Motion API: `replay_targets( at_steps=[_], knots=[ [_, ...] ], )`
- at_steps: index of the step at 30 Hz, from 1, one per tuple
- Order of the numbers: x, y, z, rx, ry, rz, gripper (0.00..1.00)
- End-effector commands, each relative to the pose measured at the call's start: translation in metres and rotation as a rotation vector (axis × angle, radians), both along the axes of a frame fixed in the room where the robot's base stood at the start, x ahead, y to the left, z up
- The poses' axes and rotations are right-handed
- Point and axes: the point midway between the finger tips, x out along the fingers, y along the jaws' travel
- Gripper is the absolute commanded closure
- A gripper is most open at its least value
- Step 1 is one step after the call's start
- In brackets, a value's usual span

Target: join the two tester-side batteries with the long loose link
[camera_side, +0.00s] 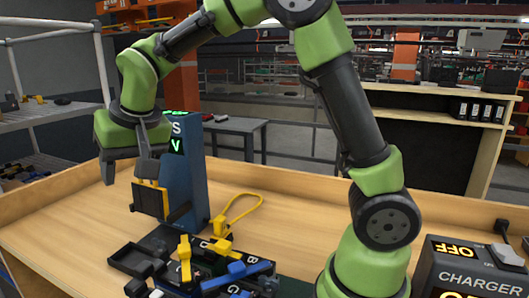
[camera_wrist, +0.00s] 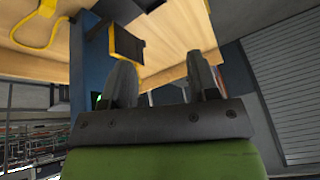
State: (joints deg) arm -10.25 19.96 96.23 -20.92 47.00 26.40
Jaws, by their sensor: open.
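My gripper (camera_side: 128,178) is open and empty, beside the blue tester (camera_side: 178,180) with its lit green display. In the wrist view its two fingers (camera_wrist: 161,78) stand apart with nothing between them. A black plate with yellow edges (camera_side: 150,200) is on the tester's near side, close to the fingertips; it also shows in the wrist view (camera_wrist: 126,43). A yellow looped cable (camera_side: 258,205) lies on the table right of the tester. A yellow bar (camera_side: 185,258) and a blue bar (camera_side: 235,274) sit on the dark lettered battery group (camera_side: 203,268). I cannot tell which is the long loose link.
A black tray (camera_side: 130,258) lies left of the batteries. The charger (camera_side: 470,272) stands at the right and reads OFF. My arm hides part of the bench's right side.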

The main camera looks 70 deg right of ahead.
Motion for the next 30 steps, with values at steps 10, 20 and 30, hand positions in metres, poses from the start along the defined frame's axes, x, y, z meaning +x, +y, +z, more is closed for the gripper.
replay_targets(
  at_steps=[10, 20, 30],
  knots=[
    [-0.059, -0.015, 0.041, 0.052, -0.046, 0.013, 0.46],
    [-0.119, -0.023, 0.059, 0.097, -0.093, 0.031, 0.46],
    [-0.179, -0.025, 0.06, 0.139, -0.153, 0.057, 0.46]
  ],
)
